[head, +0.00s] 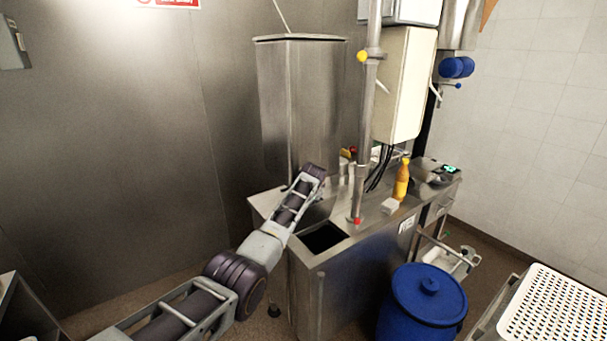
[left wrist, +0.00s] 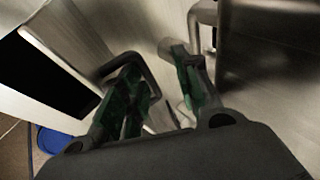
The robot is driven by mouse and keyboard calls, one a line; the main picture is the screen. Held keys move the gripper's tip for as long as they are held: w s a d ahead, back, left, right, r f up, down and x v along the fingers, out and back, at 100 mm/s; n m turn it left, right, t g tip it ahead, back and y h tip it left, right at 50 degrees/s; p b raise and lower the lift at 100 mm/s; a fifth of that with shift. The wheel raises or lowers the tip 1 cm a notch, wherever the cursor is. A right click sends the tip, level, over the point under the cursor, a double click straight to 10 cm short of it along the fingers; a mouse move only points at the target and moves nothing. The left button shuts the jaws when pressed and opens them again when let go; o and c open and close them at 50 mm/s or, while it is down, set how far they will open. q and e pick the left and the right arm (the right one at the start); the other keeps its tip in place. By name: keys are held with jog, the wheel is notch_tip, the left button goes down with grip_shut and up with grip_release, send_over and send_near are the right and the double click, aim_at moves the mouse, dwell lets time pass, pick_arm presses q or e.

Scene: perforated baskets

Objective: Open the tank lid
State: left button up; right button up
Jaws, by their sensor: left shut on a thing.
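A tall steel tank (head: 300,110) stands at the back of the steel counter, with a thin flat lid (head: 300,38) on top. The lid looks closed, and a thin rod rises above it. My left gripper (head: 314,170) is low in front of the tank, far below the lid. In the left wrist view its green-padded fingers (left wrist: 158,85) are shut on a bent metal handle (left wrist: 148,70). The fingers partly hide this handle, and what it belongs to is unclear. My right gripper is not in view.
A dark square opening (head: 323,237) is in the counter top (head: 370,215). A vertical steel pole (head: 368,130) rises beside the tank. A yellow bottle (head: 402,180) stands to the right. A blue barrel (head: 428,305) and a white perforated basket (head: 560,305) are at lower right.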

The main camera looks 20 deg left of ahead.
pick_arm(q)
jog(key=shift+t, duration=0.3)
jog(key=r, duration=0.1)
jog(key=a+r, duration=0.1)
jog(key=r, duration=0.1)
jog(key=w+r, duration=0.1)
jog(key=shift+a+r, duration=0.15)
jog(key=shift+r, duration=0.15)
jog(key=s+a+r, duration=0.1)
jog(key=s+r, duration=0.4)
jog(key=r, duration=0.3)
dwell(0.5)
dwell(0.4)
jog(key=shift+s+r, duration=0.1)
jog(key=shift+r, duration=0.1)
jog(key=v, duration=0.7)
jog(key=shift+s+d, duration=0.25)
dwell(0.6)
jog(key=shift+r, duration=0.1)
